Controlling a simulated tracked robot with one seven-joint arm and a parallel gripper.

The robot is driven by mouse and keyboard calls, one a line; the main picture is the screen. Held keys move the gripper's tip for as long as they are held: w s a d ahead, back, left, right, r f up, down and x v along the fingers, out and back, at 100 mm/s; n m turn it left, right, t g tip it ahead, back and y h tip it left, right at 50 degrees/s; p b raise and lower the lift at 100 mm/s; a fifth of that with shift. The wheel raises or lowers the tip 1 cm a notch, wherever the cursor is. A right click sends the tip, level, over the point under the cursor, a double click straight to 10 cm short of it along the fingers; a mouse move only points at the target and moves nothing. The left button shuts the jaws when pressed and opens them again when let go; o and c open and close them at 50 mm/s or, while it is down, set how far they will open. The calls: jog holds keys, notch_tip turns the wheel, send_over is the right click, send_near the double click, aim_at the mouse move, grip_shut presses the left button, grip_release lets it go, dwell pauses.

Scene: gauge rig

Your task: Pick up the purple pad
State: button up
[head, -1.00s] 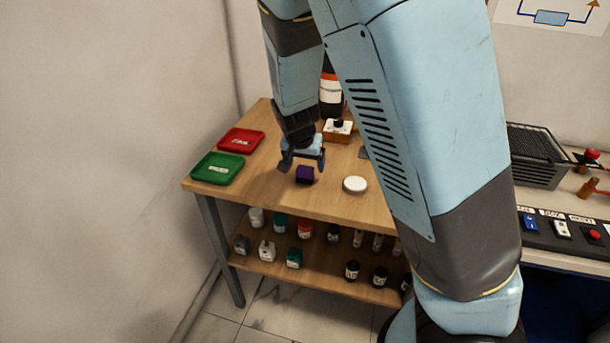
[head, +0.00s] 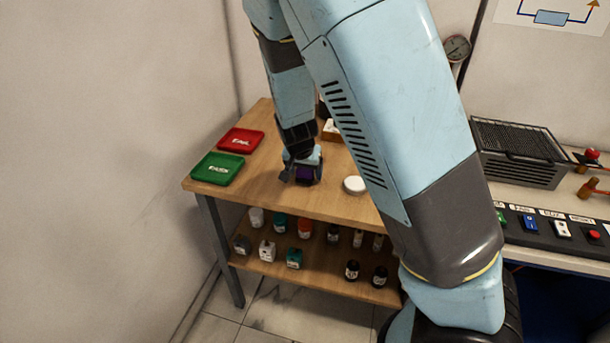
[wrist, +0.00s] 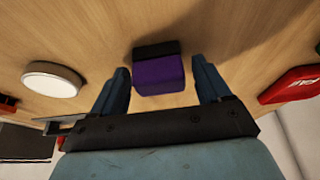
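The purple pad (head: 304,173) is a small block with a dark band, lying on the wooden table top near its front edge. In the wrist view the purple pad (wrist: 160,75) sits between and slightly beyond the two fingertips, with gaps on both sides. My gripper (head: 302,175) is lowered over the pad, and its fingers are spread to either side. In the wrist view my gripper (wrist: 163,84) is open and holds nothing.
A white round disc (head: 355,185) lies right of the pad. A green tray (head: 218,168) and a red tray (head: 240,141) lie to the left. Several bottles stand on the lower shelf (head: 320,275). A grilled box (head: 520,153) stands on the right bench.

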jog(key=c, duration=0.9)
jog(key=shift+a+r, duration=0.1)
jog(key=shift+r, duration=0.4)
notch_tip(320, 180, up, 2)
jog(key=shift+s+r, duration=0.1)
jog(key=shift+r, duration=0.1)
jog(key=s+d+r, duration=0.7)
jog(key=s+r, duration=0.2)
jog(key=s, duration=0.2)
jog(key=shift+s+d+r, duration=0.25)
jog(key=shift+d, duration=0.15)
dwell(0.4)
